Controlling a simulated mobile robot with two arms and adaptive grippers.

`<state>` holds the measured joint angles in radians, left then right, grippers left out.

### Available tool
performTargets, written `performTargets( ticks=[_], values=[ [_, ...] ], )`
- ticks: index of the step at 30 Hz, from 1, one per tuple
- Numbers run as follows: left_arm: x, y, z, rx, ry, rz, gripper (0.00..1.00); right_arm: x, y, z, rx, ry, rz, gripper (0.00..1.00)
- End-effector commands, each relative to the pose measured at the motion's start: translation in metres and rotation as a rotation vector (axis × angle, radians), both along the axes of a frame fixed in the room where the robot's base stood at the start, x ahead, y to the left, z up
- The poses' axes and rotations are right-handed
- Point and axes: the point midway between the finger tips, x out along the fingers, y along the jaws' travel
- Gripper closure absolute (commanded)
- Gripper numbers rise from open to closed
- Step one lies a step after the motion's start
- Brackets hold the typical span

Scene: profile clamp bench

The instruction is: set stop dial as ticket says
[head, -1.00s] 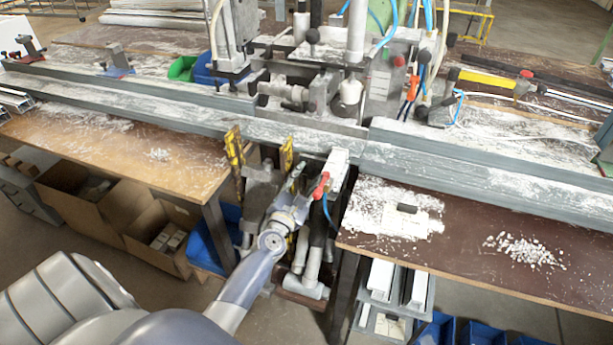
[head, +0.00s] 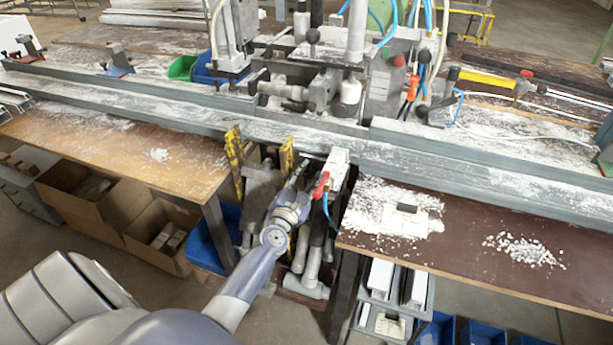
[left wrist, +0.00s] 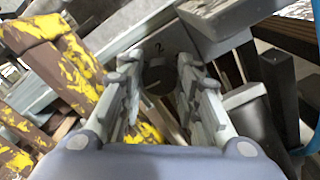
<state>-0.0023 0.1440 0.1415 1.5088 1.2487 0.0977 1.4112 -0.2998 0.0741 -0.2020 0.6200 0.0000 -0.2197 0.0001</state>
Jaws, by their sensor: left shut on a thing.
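In the left wrist view the stop dial (left wrist: 158,78) is a dark round knob on a grey plate (left wrist: 172,42) marked with a 2. My left gripper (left wrist: 160,84) has its fingers on both sides of the dial and is shut on it. In the head view my left gripper (head: 299,176) reaches in under the front edge of the long grey rail, beside a red lever. The dial is hidden there. I cannot make out a pointer setting or a readable ticket. My right gripper is not in view.
Yellow-and-brown worn posts (head: 234,150) stand close left of the gripper. The red lever (head: 321,186) and a blue hose are close on its right. The long grey rail (head: 300,133) runs above. White chips (head: 523,250) lie on the right table. Cardboard boxes (head: 85,205) stand below left.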

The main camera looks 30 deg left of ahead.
Motion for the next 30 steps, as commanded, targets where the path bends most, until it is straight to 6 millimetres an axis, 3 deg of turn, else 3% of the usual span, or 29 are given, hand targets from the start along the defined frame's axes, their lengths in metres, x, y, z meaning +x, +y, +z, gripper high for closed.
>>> performTargets(
  ticks=[8,30],
  values=[
    [0.000,0.000,0.001,0.165,0.040,-0.001,0.93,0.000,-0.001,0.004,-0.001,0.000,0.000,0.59],
    [0.000,-0.001,0.001,0.846,0.205,-0.001,0.94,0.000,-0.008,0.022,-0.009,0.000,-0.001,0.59]
  ],
)
